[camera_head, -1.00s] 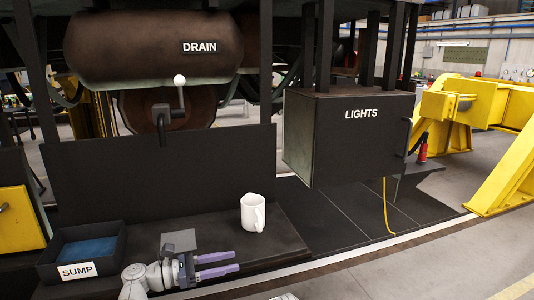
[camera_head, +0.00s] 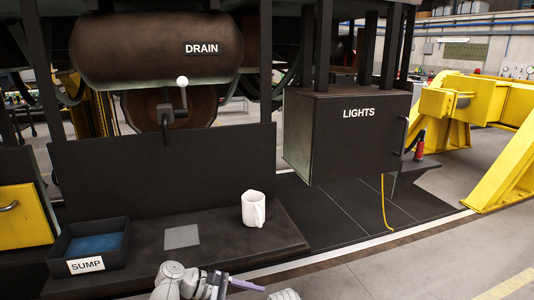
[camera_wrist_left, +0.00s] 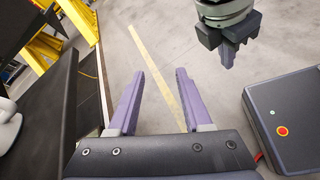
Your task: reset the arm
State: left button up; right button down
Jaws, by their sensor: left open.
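My left gripper (camera_head: 245,284) is at the bottom of the head view, in front of the dark bench's front edge. In the left wrist view its two purple fingers (camera_wrist_left: 157,85) are apart with only floor between them, so it is open and empty. My right gripper (camera_wrist_left: 228,55) shows at the top of the left wrist view, pointing down; its finger gap is not clear. A white mug (camera_head: 253,210) stands upright on the bench, apart from my left gripper. Part of it shows at the left edge of the left wrist view (camera_wrist_left: 9,130).
The dark bench (camera_head: 215,265) also bears a grey square (camera_head: 182,237) and a SUMP tray (camera_head: 122,255). Above are the DRAIN tank (camera_head: 140,50) with its lever valve (camera_head: 173,112) and the LIGHTS box (camera_head: 345,145). A yellow frame (camera_head: 505,150) stands right. Floor is open at the lower right.

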pick_arm(q)
jog(key=s+d+f+m+g+y+p, duration=0.2)
jog(key=s+f+m+g+y, duration=0.1)
jog(key=s+f+m+y, duration=0.3)
jog(key=s+a+f+m+t+y+p, duration=0.1)
jog(key=s+a+m+y, duration=0.3)
jog(key=m+y, duration=0.4)
jog(key=shift+s+a+m+p, duration=0.2)
jog(key=shift+m+p, duration=0.7)
jog(key=shift+m, duration=1.3)
